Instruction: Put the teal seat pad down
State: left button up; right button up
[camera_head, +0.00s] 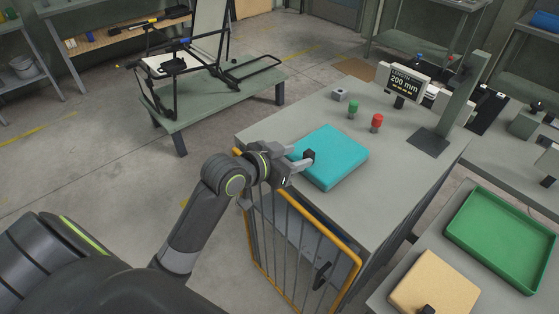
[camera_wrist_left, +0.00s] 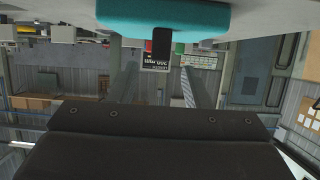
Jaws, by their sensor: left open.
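The teal seat pad (camera_head: 333,160) lies flat on the grey bench top (camera_head: 400,180) in the head view. Its rounded edge also shows at the top of the left wrist view (camera_wrist_left: 165,15). My left gripper (camera_head: 302,158) is at the pad's left edge, with its fingers pointing toward it. The fingers are apart in the left wrist view (camera_wrist_left: 157,88), with no pad clamped between them there. Whether a fingertip touches the pad I cannot tell. My right gripper is not seen.
A green button (camera_head: 353,107), a red button (camera_head: 376,121) and a display (camera_head: 404,84) stand behind the pad. A yellow-framed gate (camera_head: 300,235) is below my left wrist. A green tray (camera_head: 505,237) and tan pad (camera_head: 435,284) lie right. A lounger frame (camera_head: 190,65) stands far left.

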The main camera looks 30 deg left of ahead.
pick_arm(q)
jog(key=shift+v, duration=2.65)
jog(key=s+a+f+n+g+y, duration=0.2)
jog(key=s+a+f+g+y, duration=0.15)
jog(key=s+f, duration=0.7)
jog(key=s+a+f+n+g+y, duration=0.25)
jog(key=s+f+g, duration=0.4)
jog(key=s, duration=0.65)
notch_tip(320, 180, down, 28)
jog(key=s+a, duration=0.1)
jog(key=a, duration=0.1)
jog(key=s+d+f+g, duration=0.1)
jog(key=s+f, duration=1.3)
jog(key=shift+g, duration=0.3)
jog(key=shift+s+d, duration=0.1)
jog(key=shift+s, duration=0.05)
